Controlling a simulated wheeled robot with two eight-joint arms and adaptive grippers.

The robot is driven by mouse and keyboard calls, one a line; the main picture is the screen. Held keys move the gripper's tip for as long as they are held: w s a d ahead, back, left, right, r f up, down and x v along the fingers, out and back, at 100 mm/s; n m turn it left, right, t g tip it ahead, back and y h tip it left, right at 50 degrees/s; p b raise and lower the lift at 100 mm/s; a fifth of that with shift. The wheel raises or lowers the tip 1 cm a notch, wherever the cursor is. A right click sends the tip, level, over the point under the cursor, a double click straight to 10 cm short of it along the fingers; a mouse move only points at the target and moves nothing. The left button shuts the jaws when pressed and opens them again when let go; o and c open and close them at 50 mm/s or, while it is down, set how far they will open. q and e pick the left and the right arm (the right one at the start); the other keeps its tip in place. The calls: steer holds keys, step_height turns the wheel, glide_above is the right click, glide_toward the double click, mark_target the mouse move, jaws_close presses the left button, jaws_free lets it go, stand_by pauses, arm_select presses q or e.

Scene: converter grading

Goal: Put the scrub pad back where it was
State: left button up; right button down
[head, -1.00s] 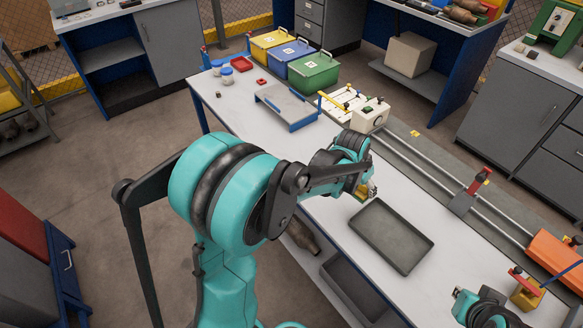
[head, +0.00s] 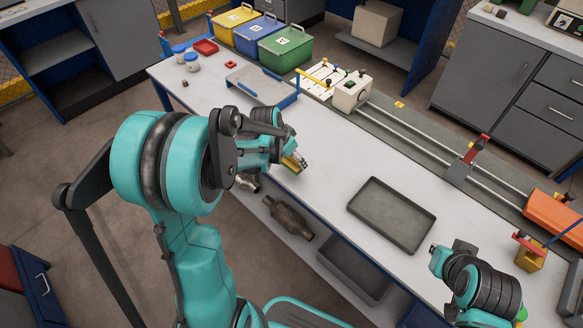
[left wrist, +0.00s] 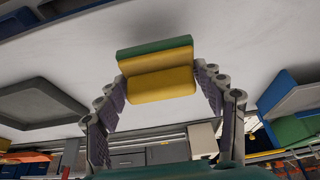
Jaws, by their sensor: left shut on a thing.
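The scrub pad, yellow with a green layer, shows in the left wrist view (left wrist: 158,84) between the fingers of my left gripper (left wrist: 165,92). In the head view the pad (head: 290,165) is a small yellow patch at the tip of my left gripper (head: 298,160), over the near edge side of the white workbench (head: 335,160). The gripper is shut on the pad. I cannot tell how high the pad is above the bench top. My right gripper (head: 434,249) is at the lower right; its fingers are too small to read.
A dark grey tray (head: 432,217) lies right of my left gripper. A grey and blue stand (head: 288,102) is behind it, with yellow (head: 228,28), blue (head: 252,47) and green (head: 277,61) bins farther back. A rail with an orange block (head: 555,215) runs along the far side.

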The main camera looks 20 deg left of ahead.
mark_target(289, 162)
arm_select(q)
steer(key=shift+a+f+b, duration=0.1)
steer(key=shift+f+b, duration=0.9)
steer(key=shift+f, duration=1.05)
steer(key=shift+f, duration=0.2)
steer(key=o, duration=1)
steer(key=shift+r, duration=0.1)
